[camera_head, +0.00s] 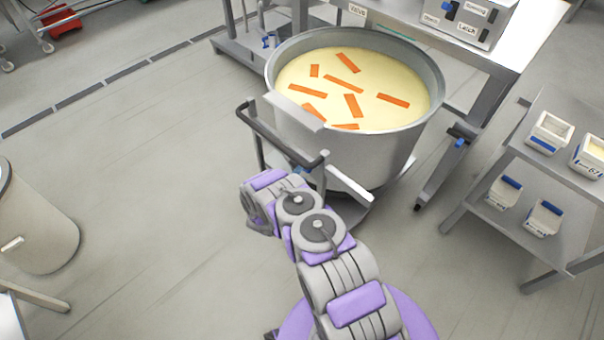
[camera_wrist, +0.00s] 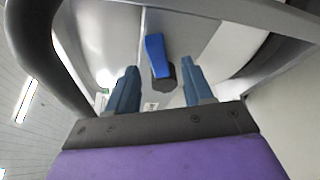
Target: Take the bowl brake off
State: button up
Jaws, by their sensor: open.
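The large steel bowl (camera_head: 360,155) stands on a wheeled base with a dark push handle (camera_head: 275,140) at its near side. It holds pale yellow dough or batter with several orange strips on top. In the wrist view a blue lever (camera_wrist: 154,48) with a dark end, which looks like the brake, shows in front of a light metal surface. My gripper (camera_wrist: 161,70) is open, its two blue-grey fingers on either side of the lever's lower end. I cannot tell whether they touch it. In the head view my arm reaches to the handle area, and my fingertips cannot be made out.
The dark handle bar (camera_wrist: 38,50) curves close past my gripper in the wrist view. A steel table (camera_head: 490,62) stands behind the bowl. A shelf cart (camera_head: 490,215) with several white containers is at right, a bin (camera_head: 40,225) at left. The floor between is clear.

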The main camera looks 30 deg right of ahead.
aim_at(304, 170)
jog(key=x, duration=0.3)
jog(key=shift+w+d, duration=0.1)
jog(key=shift+w, duration=0.05)
jog(key=shift+c, duration=0.3)
jog(key=shift+d, duration=0.1)
jog(key=c, duration=0.4)
grip_shut()
